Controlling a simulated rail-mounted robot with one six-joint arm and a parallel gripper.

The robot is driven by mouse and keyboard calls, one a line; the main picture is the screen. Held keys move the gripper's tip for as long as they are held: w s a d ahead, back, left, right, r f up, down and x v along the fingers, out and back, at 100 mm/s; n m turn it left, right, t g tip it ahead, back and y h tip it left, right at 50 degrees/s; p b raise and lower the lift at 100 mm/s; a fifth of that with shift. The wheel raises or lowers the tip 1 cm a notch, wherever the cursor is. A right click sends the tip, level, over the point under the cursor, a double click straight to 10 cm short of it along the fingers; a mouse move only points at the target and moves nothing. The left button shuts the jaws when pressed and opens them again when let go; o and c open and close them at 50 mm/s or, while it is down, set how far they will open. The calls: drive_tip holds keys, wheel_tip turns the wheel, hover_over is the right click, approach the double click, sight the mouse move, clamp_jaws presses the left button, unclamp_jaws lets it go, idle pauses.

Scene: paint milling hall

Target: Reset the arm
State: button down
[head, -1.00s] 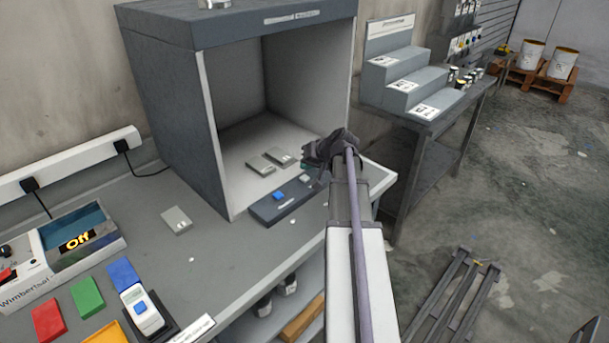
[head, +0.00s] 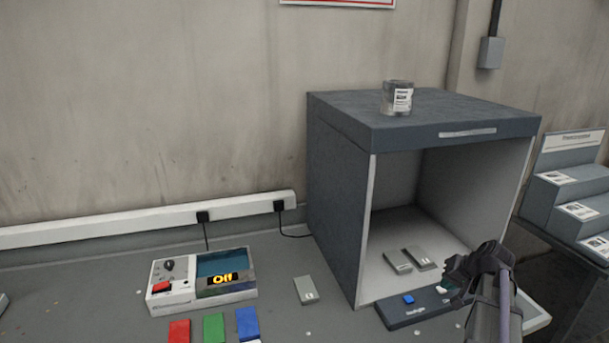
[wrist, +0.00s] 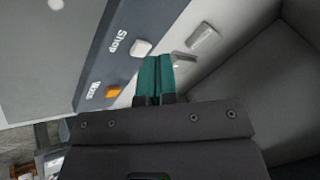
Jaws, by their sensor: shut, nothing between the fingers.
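My gripper (head: 459,283) is at the lower right in the head view, in front of the open side of the grey light booth (head: 340,190). It is near the right part of the booth's dark control strip (head: 407,313), which carries a blue button (head: 408,299) and a pale button (head: 441,289). In the wrist view my gripper's teal fingertips (wrist: 154,72) are together with nothing between them. That view also shows the strip's white button (wrist: 141,48) and an orange button (wrist: 113,91). Whether the fingers touch the strip cannot be told.
Two grey panels (head: 398,262) lie inside the booth; another grey panel (head: 305,290) lies on the bench. A can (head: 397,98) stands on the booth. A device reading "Off" (head: 200,293) and red, green and blue cards (head: 213,328) are at left. A stepped stand (head: 575,205) is at right.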

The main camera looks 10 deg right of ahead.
drive_tip(key=s+a+f+n+g, duration=0.1)
drive_tip(key=s+a+g, duration=0.1)
drive_tip(key=a, duration=0.5)
drive_tip(key=s+a+n+g+h, duration=0.1)
drive_tip(key=s+a, duration=0.2)
drive_tip(key=a, duration=0.5)
drive_tip(key=s+a+f+n+g, duration=0.1)
drive_tip(key=s+a+g, duration=0.1)
drive_tip(key=a, duration=0.5)
drive_tip(key=shift+s+a+f+n+g, duration=0.3)
drive_tip(key=shift+s+a+n, duration=0.05)
drive_tip(key=shift+a+n, duration=0.05)
drive_tip(key=a+n, duration=0.1)
drive_tip(key=a, duration=0.2)
drive_tip(key=s+a+n, duration=0.1)
drive_tip(key=a, duration=0.3)
drive_tip(key=a+n+h, duration=0.1)
drive_tip(key=a, duration=0.2)
drive_tip(key=shift+s+a, duration=0.35)
drive_tip(key=shift+a, duration=0.25)
